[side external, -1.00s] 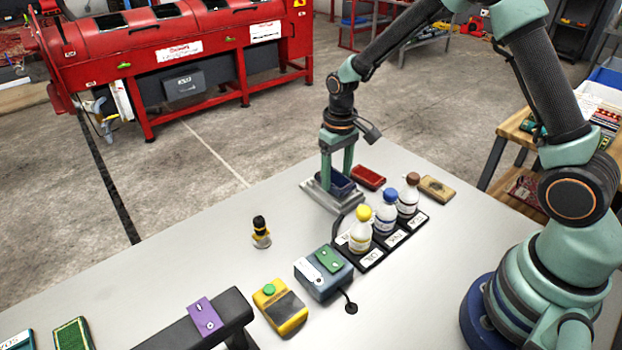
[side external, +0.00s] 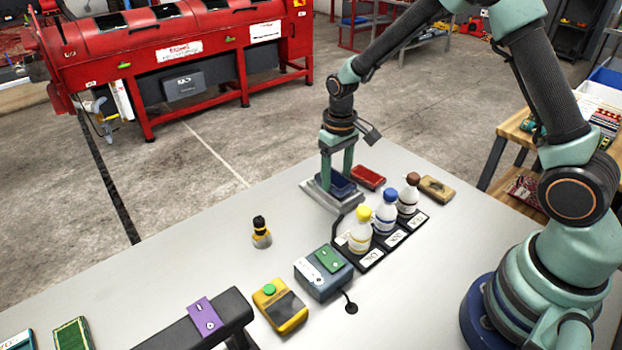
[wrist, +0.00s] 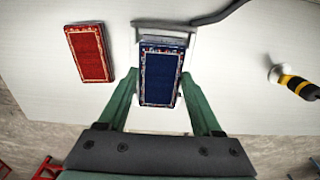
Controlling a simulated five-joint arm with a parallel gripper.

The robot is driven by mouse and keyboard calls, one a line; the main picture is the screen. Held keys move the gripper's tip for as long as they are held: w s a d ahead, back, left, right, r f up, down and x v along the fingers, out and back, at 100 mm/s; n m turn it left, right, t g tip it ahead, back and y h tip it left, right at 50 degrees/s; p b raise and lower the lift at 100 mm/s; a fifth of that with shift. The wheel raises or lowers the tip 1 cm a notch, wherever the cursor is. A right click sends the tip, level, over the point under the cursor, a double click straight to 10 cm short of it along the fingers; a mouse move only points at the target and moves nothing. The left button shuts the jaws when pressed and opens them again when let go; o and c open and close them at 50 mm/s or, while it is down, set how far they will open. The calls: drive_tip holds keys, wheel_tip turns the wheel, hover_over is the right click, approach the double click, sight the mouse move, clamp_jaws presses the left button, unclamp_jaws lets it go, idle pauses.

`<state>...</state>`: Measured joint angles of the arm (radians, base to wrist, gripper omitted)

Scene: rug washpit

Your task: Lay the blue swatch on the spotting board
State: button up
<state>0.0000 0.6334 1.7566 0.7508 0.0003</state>
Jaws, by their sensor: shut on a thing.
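The blue swatch (side external: 341,186) is a dark blue rug piece with a patterned border; it also shows in the wrist view (wrist: 160,78). My gripper (side external: 337,178) points down and is shut on it, with one green finger along each long side in the wrist view (wrist: 160,100). Below the swatch is a pale grey metal plate (side external: 318,193), which looks like the spotting board; its edges show around the swatch. I cannot tell whether the swatch touches it.
A red swatch (side external: 368,177) lies close beside the plate, and a tan one (side external: 435,189) lies farther right. A rack of capped bottles (side external: 385,215) stands in front. A dark hose (wrist: 225,12) meets the plate. A small yellow-black tool (side external: 261,233) stands left on open table.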

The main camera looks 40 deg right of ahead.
drive_tip(key=shift+f, duration=0.4)
idle(0.5)
drive_tip(key=o, duration=1.4)
drive_tip(key=shift+r, duration=3.45)
drive_tip(key=shift+r, duration=0.1)
